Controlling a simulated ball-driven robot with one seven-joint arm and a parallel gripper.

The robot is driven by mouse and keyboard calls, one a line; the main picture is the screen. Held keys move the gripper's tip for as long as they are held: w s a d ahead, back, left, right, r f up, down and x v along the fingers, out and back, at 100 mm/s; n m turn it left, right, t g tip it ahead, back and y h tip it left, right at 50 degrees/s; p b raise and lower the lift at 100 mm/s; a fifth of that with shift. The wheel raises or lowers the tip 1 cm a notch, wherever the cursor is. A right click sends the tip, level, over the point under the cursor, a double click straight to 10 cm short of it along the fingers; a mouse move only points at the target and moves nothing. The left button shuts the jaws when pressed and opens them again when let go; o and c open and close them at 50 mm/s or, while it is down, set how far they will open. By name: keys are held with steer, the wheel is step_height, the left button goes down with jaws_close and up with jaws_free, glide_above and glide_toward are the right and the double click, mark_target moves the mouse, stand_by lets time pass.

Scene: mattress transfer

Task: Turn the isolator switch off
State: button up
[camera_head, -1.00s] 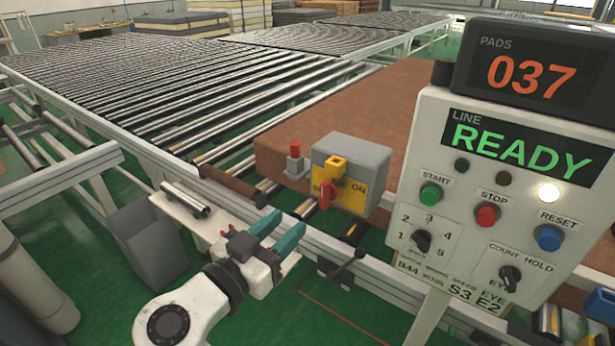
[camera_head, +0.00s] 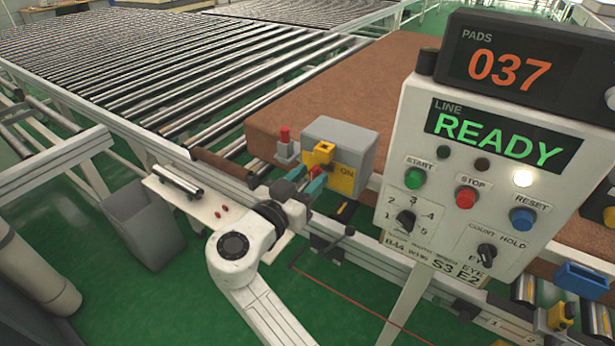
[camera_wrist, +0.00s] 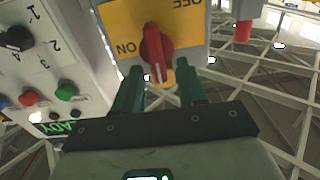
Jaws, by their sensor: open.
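The isolator switch is a grey box (camera_head: 345,145) with a yellow front plate (camera_head: 343,182), a red handle (camera_head: 313,172) and a yellow block (camera_head: 324,150). The word ON shows on the plate. In the wrist view the red handle (camera_wrist: 152,48) stands on the yellow plate, with ON to its left and OFF above, both upside down. My gripper (camera_head: 308,176) is open, its teal fingertips close to the handle. In the wrist view the gripper (camera_wrist: 158,75) has a finger on each side of the handle's lower end. I cannot tell whether they touch it.
A white control panel (camera_head: 455,215) with START, STOP and RESET buttons and a lit READY display stands right of the switch. A red push button (camera_head: 285,135) is just left of the box. A brown mattress pad (camera_head: 400,70) lies behind; rollers extend to the back left.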

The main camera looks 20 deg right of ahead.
steer(key=shift+c, duration=0.3)
jaws_close()
steer(key=shift+f+n+b, duration=0.1)
steer(key=shift+n+b, duration=0.25)
steer(key=shift+n, duration=0.05)
steer(key=shift+w+a+n+b, duration=0.15)
steer(key=shift+n+b, duration=0.55)
steer(key=shift+n, duration=0.3)
steer(key=shift+w+a+f+n+p, duration=0.2)
steer(key=shift+f+n+p, duration=0.1)
steer(key=shift+n, duration=2.25)
steer(key=shift+w+a+f+n+p, duration=0.1)
steer(key=shift+w+f+n+p, duration=0.15)
steer(key=shift+n, duration=2.25)
steer(key=shift+w+a+f+n+p, duration=0.2)
steer(key=shift+f+n, duration=0.1)
steer(key=shift+n, duration=2.25)
